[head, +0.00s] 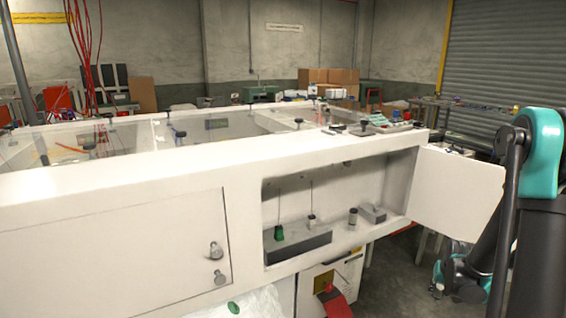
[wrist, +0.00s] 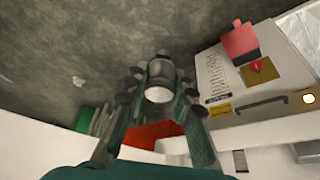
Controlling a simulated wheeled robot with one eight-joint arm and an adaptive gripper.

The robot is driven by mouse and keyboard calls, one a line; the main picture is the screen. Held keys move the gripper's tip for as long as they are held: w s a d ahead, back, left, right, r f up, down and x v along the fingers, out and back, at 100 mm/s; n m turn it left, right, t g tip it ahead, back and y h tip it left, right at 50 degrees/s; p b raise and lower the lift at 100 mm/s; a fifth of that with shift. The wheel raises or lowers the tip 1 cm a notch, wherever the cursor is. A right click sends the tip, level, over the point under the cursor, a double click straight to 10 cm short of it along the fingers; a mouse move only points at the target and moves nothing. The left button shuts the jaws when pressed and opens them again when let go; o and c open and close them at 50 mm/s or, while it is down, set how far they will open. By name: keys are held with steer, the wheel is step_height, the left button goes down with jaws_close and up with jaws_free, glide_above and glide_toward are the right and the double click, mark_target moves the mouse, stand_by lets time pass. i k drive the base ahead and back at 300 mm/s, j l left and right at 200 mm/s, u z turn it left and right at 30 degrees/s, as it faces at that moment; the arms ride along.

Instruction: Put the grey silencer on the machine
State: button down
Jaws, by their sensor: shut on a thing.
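My gripper (wrist: 158,98) is shut on a grey cylindrical piece with a pale round end, which looks like the grey silencer (wrist: 160,72). The fingers hold it from both sides in the wrist view, above the floor. The white machine (head: 110,240) fills the left and middle of the head view. Its open recess holds a grey block (head: 300,243) with a green-based fitting (head: 279,232) and a pale, dark-topped fitting (head: 311,220). My arm is at the right edge of the head view; the held piece cannot be made out there.
The machine's door (head: 457,190) stands open to the right of the recess. A small dark cylinder (head: 353,216) and a grey box (head: 373,213) stand in the recess's right part. A white cabinet with a red part (head: 336,304) is below; it also shows in the wrist view (wrist: 240,42).

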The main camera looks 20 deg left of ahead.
mark_target(230, 154)
steer(key=u, duration=0.35)
steer(key=k+u, duration=0.15)
steer(key=u, duration=0.25)
steer(key=j+u, duration=0.1)
steer(key=u, duration=0.25)
steer(key=l+u, duration=0.25)
steer(key=u, duration=0.2)
steer(key=l+u, duration=0.25)
steer(key=u, duration=0.15)
steer(key=l+u, duration=0.3)
steer(key=u, duration=0.15)
